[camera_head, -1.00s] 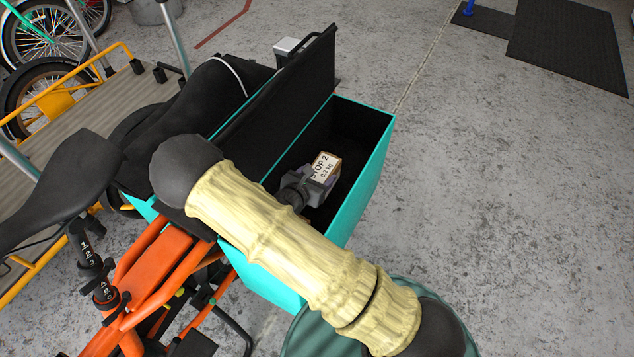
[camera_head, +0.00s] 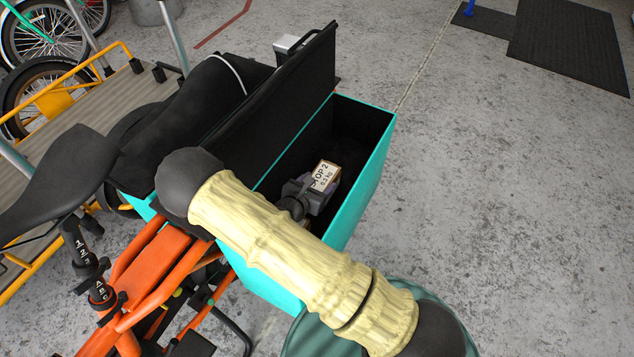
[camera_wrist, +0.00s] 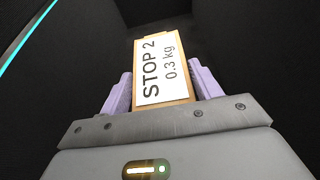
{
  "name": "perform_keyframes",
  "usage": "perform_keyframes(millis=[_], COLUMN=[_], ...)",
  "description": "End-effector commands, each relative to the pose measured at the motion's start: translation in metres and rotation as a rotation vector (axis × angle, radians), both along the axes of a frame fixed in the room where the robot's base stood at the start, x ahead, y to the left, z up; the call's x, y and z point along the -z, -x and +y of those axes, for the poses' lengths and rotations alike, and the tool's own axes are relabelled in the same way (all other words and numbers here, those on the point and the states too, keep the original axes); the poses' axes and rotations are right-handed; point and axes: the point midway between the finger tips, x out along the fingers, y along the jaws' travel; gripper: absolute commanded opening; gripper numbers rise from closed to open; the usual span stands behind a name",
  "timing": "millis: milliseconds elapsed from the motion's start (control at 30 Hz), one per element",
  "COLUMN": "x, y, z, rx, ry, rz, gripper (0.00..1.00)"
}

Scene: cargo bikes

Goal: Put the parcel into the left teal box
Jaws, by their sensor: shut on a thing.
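The parcel (camera_head: 325,176) is a small brown box with a white label reading STOP 2, 0.3 kg. My gripper (camera_head: 318,190) is shut on it, inside the open teal box (camera_head: 372,190) with a black interior. In the wrist view the parcel (camera_wrist: 166,70) sits between the two pale purple fingers of my gripper (camera_wrist: 164,90), with dark box walls around it. A teal rim (camera_wrist: 22,45) shows at the upper left there. I cannot tell whether the parcel touches the box floor.
The box's black lid (camera_head: 275,95) stands open on its left side. An orange bike frame (camera_head: 150,275) and a black saddle (camera_head: 65,180) are at the left. A yellow-railed cargo bike (camera_head: 60,100) stands at the far left.

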Motion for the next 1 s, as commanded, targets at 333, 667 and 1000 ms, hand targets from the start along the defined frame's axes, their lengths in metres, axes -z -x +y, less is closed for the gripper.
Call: perform_keyframes(millis=[333, 667, 1000], x=[0.001, -0.011, -0.036], y=[0.000, 0.000, 0.044], z=[0.000, 0.000, 0.030], rx=[0.000, 0.000, -0.004], ry=[0.000, -0.001, -0.002], rz=[0.000, 0.000, 0.001], gripper=[0.85, 0.85, 0.85])
